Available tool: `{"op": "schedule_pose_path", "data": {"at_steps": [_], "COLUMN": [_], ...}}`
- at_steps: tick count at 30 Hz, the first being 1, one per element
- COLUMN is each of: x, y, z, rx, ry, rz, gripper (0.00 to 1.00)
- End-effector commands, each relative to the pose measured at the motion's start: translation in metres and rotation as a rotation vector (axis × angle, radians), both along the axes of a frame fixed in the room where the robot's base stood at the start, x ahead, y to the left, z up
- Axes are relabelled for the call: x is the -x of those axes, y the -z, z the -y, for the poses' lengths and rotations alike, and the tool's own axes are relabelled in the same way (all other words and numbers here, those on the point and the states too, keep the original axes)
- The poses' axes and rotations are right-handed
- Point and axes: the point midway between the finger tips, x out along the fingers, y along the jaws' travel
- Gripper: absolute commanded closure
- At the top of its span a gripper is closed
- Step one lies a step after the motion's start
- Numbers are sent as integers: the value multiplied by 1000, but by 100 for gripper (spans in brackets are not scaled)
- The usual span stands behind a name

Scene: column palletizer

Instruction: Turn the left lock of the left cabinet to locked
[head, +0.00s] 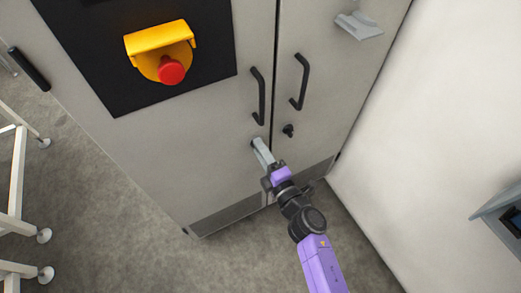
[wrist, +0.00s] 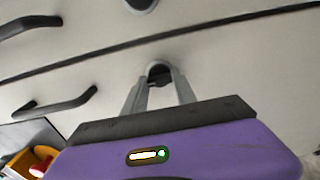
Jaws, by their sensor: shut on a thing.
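The grey cabinet (head: 190,130) has two doors with a dark vertical gap between them. The left lock (wrist: 158,70) is a small dark knob on the left door, below that door's handle. My gripper (head: 258,146) reaches the left door there. In the wrist view its two grey fingers (wrist: 156,88) are closed around the lock's knob, one on each side. In the head view the fingers hide most of the lock, and its exact turn angle cannot be told. The right lock (head: 288,130) is a dark knob on the right door, apart from my gripper.
Black bar handles stand out above the locks, on the left door (head: 259,97) and right door (head: 300,82). A yellow-shrouded red button (head: 172,70) is at upper left. A white wall (head: 430,130) stands at right. White metal frames (head: 18,170) are at far left.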

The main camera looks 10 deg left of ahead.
Motion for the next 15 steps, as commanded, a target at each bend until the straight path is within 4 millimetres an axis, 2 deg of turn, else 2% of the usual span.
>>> {"op": "schedule_pose_path", "data": {"at_steps": [1,4,15], "x": [1,1,3], "y": [1,1,0], "z": [-1,-1,2], "rx": [1,0,0], "ry": [-2,-2,0], "rz": [-1,-1,-1], "gripper": [65,45,45]}}
